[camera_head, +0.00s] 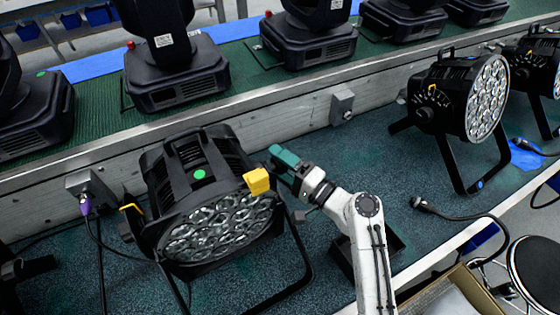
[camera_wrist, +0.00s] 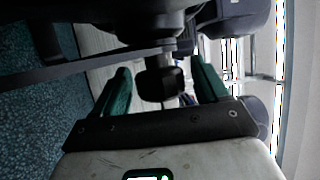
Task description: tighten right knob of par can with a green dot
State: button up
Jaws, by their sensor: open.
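The par can (camera_head: 215,225) with a green dot (camera_head: 200,174) on its top stands on the lower bench, its lens face toward the front. A yellow piece (camera_head: 257,181) is at its upper right side, and a yellow lever (camera_head: 132,207) is at its left. My gripper (camera_head: 277,160), with green fingers, is at the right side of this par can. In the wrist view my gripper (camera_wrist: 160,72) is open, and the black knob (camera_wrist: 160,85) sits between its fingers, with a gap visible on each side. In the head view the right knob is mostly hidden by my gripper.
Another par can (camera_head: 460,100) stands at the right, with a further one (camera_head: 540,65) at the edge. Moving-head lights (camera_head: 175,75) line the upper shelf. A loose cable plug (camera_head: 425,205) and a cardboard box (camera_head: 460,295) are right of my arm.

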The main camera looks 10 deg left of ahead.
jog(key=shift+c, duration=0.2)
jog(key=c, duration=0.9)
jog(key=shift+c, duration=0.2)
